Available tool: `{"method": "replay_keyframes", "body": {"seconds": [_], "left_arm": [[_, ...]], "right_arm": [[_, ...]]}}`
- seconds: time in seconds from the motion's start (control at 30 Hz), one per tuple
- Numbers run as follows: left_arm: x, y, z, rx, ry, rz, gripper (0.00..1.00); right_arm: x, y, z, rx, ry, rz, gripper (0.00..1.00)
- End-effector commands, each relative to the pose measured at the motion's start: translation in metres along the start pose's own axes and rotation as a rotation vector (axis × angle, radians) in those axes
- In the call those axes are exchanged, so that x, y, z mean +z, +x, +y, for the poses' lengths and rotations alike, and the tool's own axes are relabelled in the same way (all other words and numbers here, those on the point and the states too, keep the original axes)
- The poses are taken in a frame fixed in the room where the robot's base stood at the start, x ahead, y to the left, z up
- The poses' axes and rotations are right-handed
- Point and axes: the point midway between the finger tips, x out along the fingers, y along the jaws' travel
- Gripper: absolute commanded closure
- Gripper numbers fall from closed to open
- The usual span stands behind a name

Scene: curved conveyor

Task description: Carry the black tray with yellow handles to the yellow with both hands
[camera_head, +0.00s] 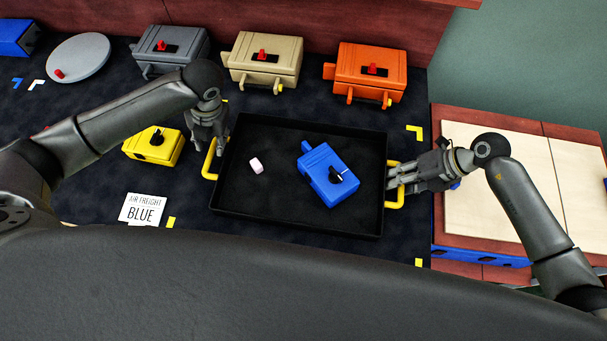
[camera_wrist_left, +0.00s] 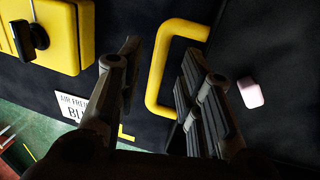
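The black tray (camera_head: 290,225) lies on the dark table, holding a blue box (camera_head: 328,174) and a small pale pink block (camera_head: 256,165). Its left yellow handle (camera_head: 210,160) also shows in the left wrist view (camera_wrist_left: 158,75). My left gripper (camera_head: 212,140) is open at this handle, its fingers (camera_wrist_left: 160,85) spread with part of the handle between them, no grip visible. My right gripper (camera_head: 400,178) is at the right yellow handle (camera_head: 394,197); its fingers overlap the handle, and whether they close on it is unclear. Yellow corner marks (camera_head: 414,132) lie on the table around the tray.
A yellow box (camera_head: 153,146) and an "AIR FREIGHT BLUE" sign (camera_head: 143,209) stand left of the tray. Grey (camera_head: 170,48), beige (camera_head: 263,60) and orange (camera_head: 369,72) boxes line the back. A grey disc (camera_head: 78,58) lies back left. A wooden-topped surface (camera_head: 500,190) is at right.

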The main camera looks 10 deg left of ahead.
Motion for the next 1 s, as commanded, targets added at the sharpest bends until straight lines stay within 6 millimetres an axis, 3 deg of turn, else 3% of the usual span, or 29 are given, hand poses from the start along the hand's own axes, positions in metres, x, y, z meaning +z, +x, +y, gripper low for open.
{"method": "replay_keyframes", "body": {"seconds": [0.13, 0.37, 0.8, 1.0], "left_arm": [[0.0, -0.019, 0.001, 0.001, -0.001, -0.001, 0.66], [0.0, -0.029, 0.001, 0.003, -0.001, 0.001, 0.66], [0.0, -0.029, 0.001, 0.003, -0.001, 0.001, 0.66], [0.0, -0.029, 0.001, 0.003, -0.001, 0.002, 0.66]], "right_arm": [[0.0, 0.0, 0.001, 0.001, -0.001, 0.001, 0.66], [0.001, -0.007, 0.0, 0.001, -0.001, -0.002, 0.66], [0.0, -0.093, -0.001, -0.003, -0.001, -0.002, 0.66], [0.0, -0.116, -0.001, -0.001, 0.0, -0.001, 0.66]]}}
